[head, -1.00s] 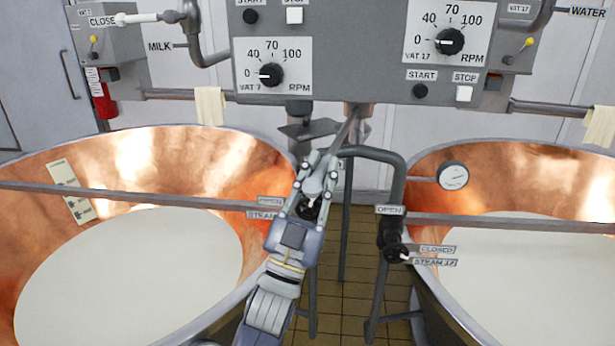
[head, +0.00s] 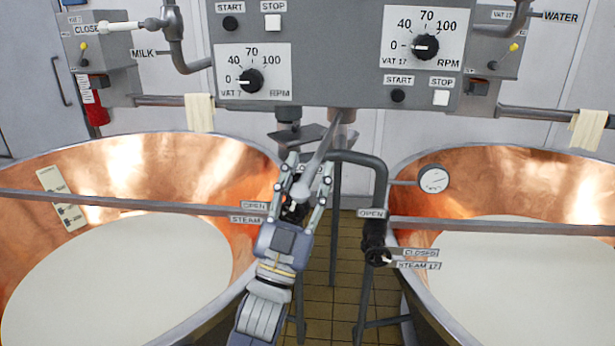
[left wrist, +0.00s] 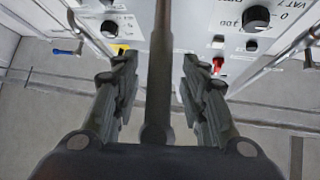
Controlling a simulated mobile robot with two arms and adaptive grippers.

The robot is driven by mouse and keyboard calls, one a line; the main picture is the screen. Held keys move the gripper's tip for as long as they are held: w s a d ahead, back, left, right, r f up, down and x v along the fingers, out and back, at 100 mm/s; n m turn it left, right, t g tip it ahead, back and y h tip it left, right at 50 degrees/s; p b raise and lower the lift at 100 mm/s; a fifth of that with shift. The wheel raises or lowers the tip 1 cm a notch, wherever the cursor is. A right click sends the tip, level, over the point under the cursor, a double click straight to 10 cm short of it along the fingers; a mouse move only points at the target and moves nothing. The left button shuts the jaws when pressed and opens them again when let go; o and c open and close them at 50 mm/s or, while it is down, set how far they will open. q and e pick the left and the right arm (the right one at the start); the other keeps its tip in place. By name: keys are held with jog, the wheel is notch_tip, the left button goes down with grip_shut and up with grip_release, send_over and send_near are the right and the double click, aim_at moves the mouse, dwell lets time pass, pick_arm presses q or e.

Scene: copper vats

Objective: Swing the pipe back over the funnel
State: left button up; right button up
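A grey pipe (head: 321,153) slants down from under the control box, between the two vats, to a rounded end. My left gripper (head: 309,163) is open around the pipe's lower end, one finger on each side. In the left wrist view the pipe (left wrist: 160,75) runs between the two spread fingers (left wrist: 160,88), with a visible gap on both sides. A dark grey flat-looking piece (head: 298,136) sits just behind the pipe; I cannot tell whether it is the funnel. My right gripper is not in view.
Copper vats with white liquid stand at left (head: 110,175) and right (head: 520,180). A control box (head: 340,70) with dials hangs above. A bent steam pipe (head: 378,190) with a valve and a gauge (head: 433,179) are right of my gripper. Tiled floor (head: 335,250) shows between the vats.

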pick_arm(q)
jog(key=shift+s+a+f, duration=0.1)
jog(key=shift+f, duration=0.15)
jog(key=v, duration=1.1)
jog(key=shift+s, duration=0.2)
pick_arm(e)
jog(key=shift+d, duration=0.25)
pick_arm(q)
jog(key=shift+a+f, duration=0.1)
jog(key=shift+f, duration=0.05)
